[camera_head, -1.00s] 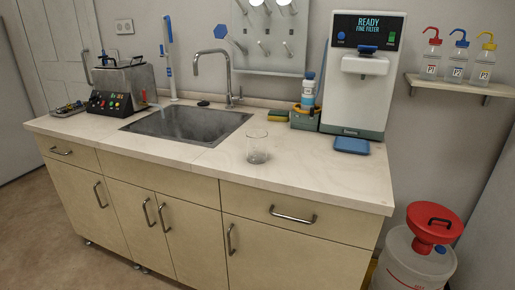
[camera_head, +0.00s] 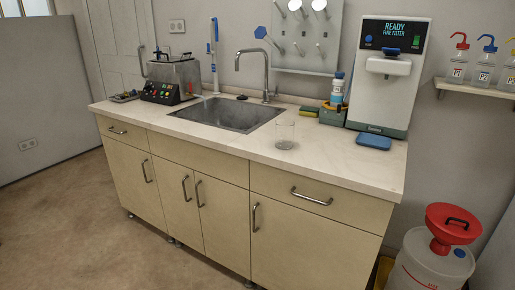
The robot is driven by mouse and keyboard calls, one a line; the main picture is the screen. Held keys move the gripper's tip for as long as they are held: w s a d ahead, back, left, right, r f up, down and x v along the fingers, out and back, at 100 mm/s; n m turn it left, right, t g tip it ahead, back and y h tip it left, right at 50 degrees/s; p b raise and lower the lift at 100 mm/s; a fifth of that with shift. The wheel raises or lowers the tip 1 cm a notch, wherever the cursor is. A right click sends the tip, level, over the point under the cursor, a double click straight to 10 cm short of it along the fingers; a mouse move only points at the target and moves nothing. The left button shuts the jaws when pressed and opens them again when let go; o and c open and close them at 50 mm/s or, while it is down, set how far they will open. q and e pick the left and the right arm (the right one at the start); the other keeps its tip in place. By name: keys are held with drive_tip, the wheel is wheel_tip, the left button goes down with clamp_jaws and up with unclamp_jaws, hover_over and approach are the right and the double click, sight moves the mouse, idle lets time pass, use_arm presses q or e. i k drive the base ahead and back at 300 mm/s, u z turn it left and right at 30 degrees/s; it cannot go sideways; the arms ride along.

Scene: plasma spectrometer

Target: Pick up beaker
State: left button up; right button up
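A clear glass beaker (camera_head: 285,134) stands upright on the pale countertop (camera_head: 330,166), to the right of the sink and near the front edge. It looks empty apart from a greyish base. Neither of my grippers shows in the head view, and nothing touches the beaker.
The sink (camera_head: 228,114) with a tall faucet (camera_head: 265,70) lies left of the beaker. A water filter unit (camera_head: 388,75), a blue pad (camera_head: 374,141) and a caddy with a bottle (camera_head: 337,91) stand behind and right. A red-funnelled canister (camera_head: 430,265) stands at lower right.

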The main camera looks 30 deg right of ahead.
sight(284, 128)
drive_tip(key=z, duration=0.05)
drive_tip(key=k, duration=0.45)
drive_tip(key=u, duration=0.65)
drive_tip(key=i, duration=1.6)
drive_tip(key=z, duration=0.95)
